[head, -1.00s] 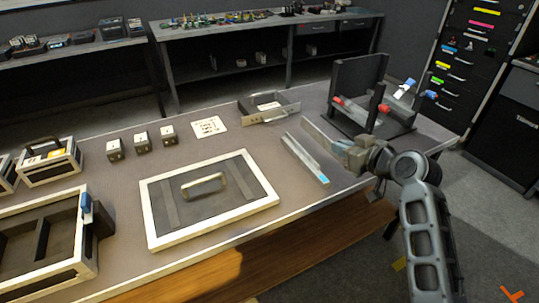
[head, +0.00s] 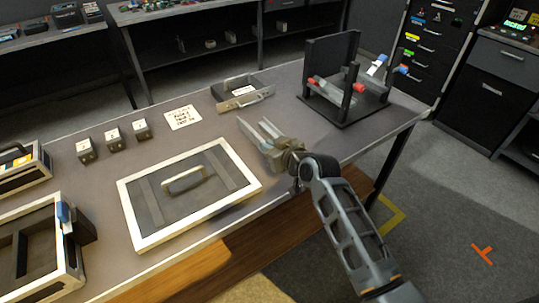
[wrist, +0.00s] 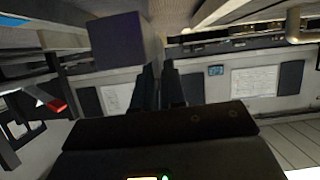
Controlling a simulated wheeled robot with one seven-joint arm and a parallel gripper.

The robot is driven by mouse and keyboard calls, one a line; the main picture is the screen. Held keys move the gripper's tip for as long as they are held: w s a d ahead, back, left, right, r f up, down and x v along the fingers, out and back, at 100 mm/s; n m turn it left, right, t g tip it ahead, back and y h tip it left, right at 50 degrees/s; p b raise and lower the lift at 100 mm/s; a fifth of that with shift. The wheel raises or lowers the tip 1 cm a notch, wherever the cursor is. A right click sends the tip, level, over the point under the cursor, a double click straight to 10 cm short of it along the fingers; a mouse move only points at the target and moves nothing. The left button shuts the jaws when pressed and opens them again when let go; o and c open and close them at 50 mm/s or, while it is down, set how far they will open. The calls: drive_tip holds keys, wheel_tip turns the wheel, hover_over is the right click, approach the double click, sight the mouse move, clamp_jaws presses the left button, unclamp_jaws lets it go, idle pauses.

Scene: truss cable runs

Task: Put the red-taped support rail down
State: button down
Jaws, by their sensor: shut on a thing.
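My gripper (head: 280,155) is shut on a thin grey rail (head: 250,131), over the table to the right of the framed lid. The rail points up and left from the jaws. I see no red tape on it; its near end is hidden by the gripper. A second grey strip (head: 269,128) shows just right of it, its near part hidden behind my gripper. I cannot tell whether the held rail touches the table. In the wrist view the dark fingers (wrist: 160,88) show close together, with a blurred purple-grey block beside them.
The framed lid (head: 190,190) with a handle lies left of my gripper. A shallow metal tray (head: 228,101) and a white printed card (head: 183,118) lie behind. A black stand (head: 340,105) with red and blue clamps is at right. Three small blocks stand at left.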

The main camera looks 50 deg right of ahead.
drive_tip(key=shift+f, duration=1.9)
drive_tip(key=shift+f, duration=0.15)
drive_tip(key=c, duration=1.2)
unclamp_jaws()
